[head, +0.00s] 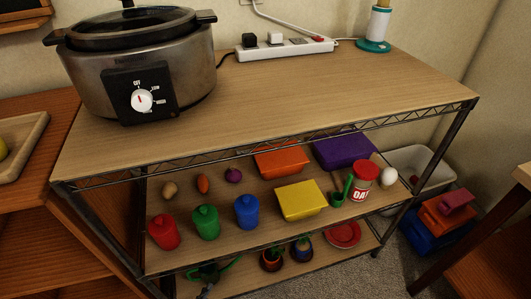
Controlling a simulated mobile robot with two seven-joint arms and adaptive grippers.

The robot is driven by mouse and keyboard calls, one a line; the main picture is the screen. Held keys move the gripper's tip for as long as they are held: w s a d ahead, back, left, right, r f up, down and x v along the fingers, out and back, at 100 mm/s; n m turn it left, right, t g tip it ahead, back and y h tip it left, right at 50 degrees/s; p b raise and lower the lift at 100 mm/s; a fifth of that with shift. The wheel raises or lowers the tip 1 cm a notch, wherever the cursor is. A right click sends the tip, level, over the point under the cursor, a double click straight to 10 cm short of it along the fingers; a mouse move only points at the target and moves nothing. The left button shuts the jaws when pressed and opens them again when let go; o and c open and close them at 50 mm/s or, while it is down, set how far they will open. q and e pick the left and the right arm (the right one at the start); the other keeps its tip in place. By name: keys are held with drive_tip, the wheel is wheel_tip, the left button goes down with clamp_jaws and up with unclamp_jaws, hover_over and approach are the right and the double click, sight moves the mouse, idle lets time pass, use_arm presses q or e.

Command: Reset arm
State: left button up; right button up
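Neither of my grippers nor any arm shows in the head view, so their pose and opening are hidden. A wire-framed shelf unit with a wooden top (290,98) stands in front of me. A silver slow cooker (190,82) with a dark lid and a white dial stands on its left end. On the middle shelf are a red jar (163,232), a green jar (205,223), a blue jar (247,212), a yellow box (301,199), an orange box (281,159), a purple box (345,150) and a red-lidded oats can (361,183).
A white power strip (285,49) lies at the back of the top. Small pots (271,259) and a red plate (342,234) sit on the lower shelf. Stacked crates (436,220) and a white bin (420,165) stand right. The top's front middle is clear.

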use_arm(q)
drive_tip(key=s+a+r+n+g+y+p, duration=0.1)
drive_tip(key=s+a+r+n+p, duration=0.1)
drive_tip(key=s+r+p, duration=0.8)
drive_tip(key=s+a+r+n+g+p, duration=0.1)
drive_tip(key=s+a+r+p, duration=0.4)
drive_tip(key=s+r+p, duration=0.5)
wheel_tip(320, 180, up, 8)
drive_tip(key=n+p, duration=0.1)
drive_tip(key=p, duration=0.3)
drive_tip(key=shift+a+r+y+p, duration=0.25)
drive_tip(key=shift+y+p, duration=0.1)
drive_tip(key=shift+y, duration=0.05)
use_arm(e)
drive_tip(key=w+r+t, duration=0.1)
drive_tip(key=w+r, duration=0.2)
drive_tip(key=r, duration=0.6)
drive_tip(key=w+r+t, duration=0.1)
drive_tip(key=w+r, duration=0.3)
drive_tip(key=r, duration=0.5)
drive_tip(key=w+r+t, duration=0.1)
drive_tip(key=w+r, duration=0.3)
drive_tip(key=r, duration=0.6)
drive_tip(key=shift+w+a, duration=0.2)
drive_tip(key=shift+a, duration=0.15)
